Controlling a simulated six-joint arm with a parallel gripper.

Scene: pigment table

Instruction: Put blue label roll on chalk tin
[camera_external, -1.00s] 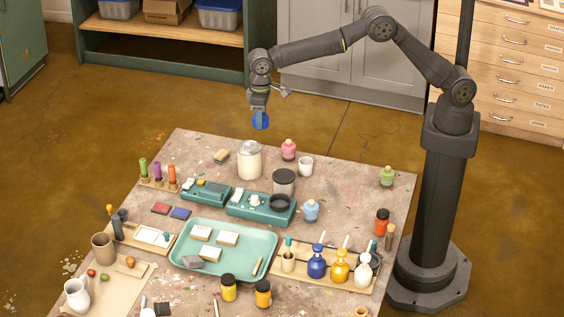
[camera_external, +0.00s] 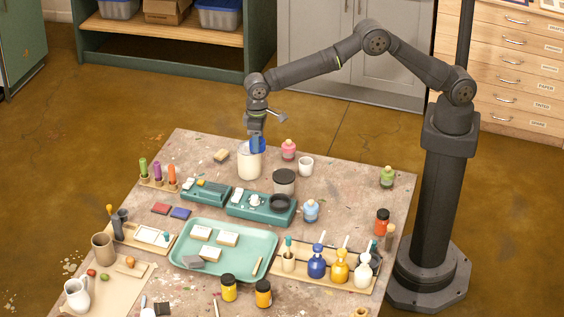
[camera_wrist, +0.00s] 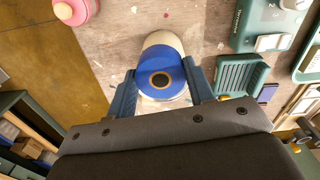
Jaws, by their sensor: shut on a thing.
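My gripper (camera_external: 257,141) is shut on the blue label roll (camera_external: 257,147), at the far side of the table. In the wrist view the roll (camera_wrist: 160,67) is a blue disc with a dark centre hole, held between the two fingers of my gripper (camera_wrist: 160,86). The chalk tin (camera_external: 248,166) is a cream cylinder directly below the roll. Its cream side (camera_wrist: 163,40) shows past the roll in the wrist view. The roll covers part of the tin's top, and I cannot tell whether the two touch.
A pink bottle (camera_external: 288,150) and a white cup (camera_external: 305,166) stand right of the tin. A dark-lidded jar (camera_external: 284,182) and teal devices (camera_external: 206,192) are nearer the front.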

